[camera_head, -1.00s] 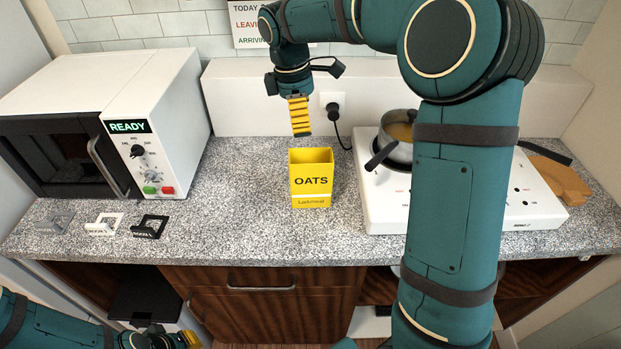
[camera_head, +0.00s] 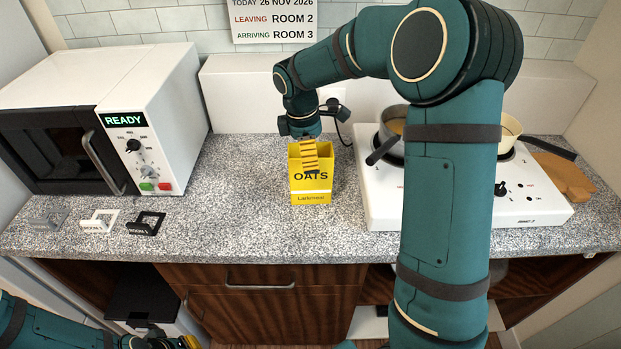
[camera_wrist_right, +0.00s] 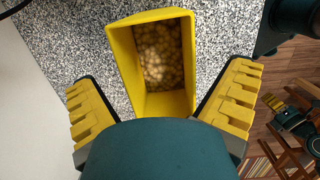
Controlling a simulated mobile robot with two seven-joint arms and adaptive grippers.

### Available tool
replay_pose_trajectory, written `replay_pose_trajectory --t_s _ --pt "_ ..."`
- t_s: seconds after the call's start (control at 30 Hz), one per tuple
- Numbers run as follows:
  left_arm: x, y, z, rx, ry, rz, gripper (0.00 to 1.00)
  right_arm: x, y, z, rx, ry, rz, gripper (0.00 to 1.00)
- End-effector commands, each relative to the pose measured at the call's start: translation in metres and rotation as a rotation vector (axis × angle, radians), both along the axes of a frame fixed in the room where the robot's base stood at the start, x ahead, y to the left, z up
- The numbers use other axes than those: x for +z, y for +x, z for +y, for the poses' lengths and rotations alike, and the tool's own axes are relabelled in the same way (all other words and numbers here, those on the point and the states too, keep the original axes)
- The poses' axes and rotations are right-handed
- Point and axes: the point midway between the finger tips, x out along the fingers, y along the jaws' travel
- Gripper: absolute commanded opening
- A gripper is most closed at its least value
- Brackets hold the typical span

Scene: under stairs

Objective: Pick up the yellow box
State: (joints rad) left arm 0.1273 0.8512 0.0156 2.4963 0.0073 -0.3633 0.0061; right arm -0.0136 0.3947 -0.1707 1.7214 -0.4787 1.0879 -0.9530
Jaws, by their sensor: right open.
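The yellow box (camera_head: 311,190), marked OATS, stands upright on the speckled counter between the microwave and the hob. In the right wrist view its open top (camera_wrist_right: 152,60) shows pale round pieces inside. My right gripper (camera_head: 310,160) is low over the box, and one yellow ribbed finger hides part of its front in the head view. In the wrist view the right gripper (camera_wrist_right: 158,105) is open, with one finger on either side of the box and a gap on each side. My left gripper (camera_head: 180,342) is at the bottom left, partly cut off.
A white microwave (camera_head: 150,120) stands at the left, with several small bracket-like pieces (camera_head: 98,221) in front of it. A white hob (camera_head: 530,200) with pans (camera_head: 392,130) is to the right, near a wooden board (camera_head: 562,180). The counter in front of the box is clear.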

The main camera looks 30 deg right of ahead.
Motion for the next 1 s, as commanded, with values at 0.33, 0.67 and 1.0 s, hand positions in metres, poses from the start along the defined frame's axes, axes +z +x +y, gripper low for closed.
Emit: replay_pose_trajectory --t_s 0.33,0.67,1.0 --pt "0.0004 0.0 0.0001 0.0 0.0 0.0 0.0 0.0 0.0 -0.0001 0.0 0.0 0.0 1.0" --pt "0.0012 0.0002 0.0 0.0 0.0 -0.001 0.0 -0.0039 0.0 0.0 0.0 0.0 0.001 1.0" --pt "0.0011 0.0002 0.0 0.0 0.0 -0.001 0.0 -0.0047 0.0001 0.0 0.0 0.0 0.0 0.89"
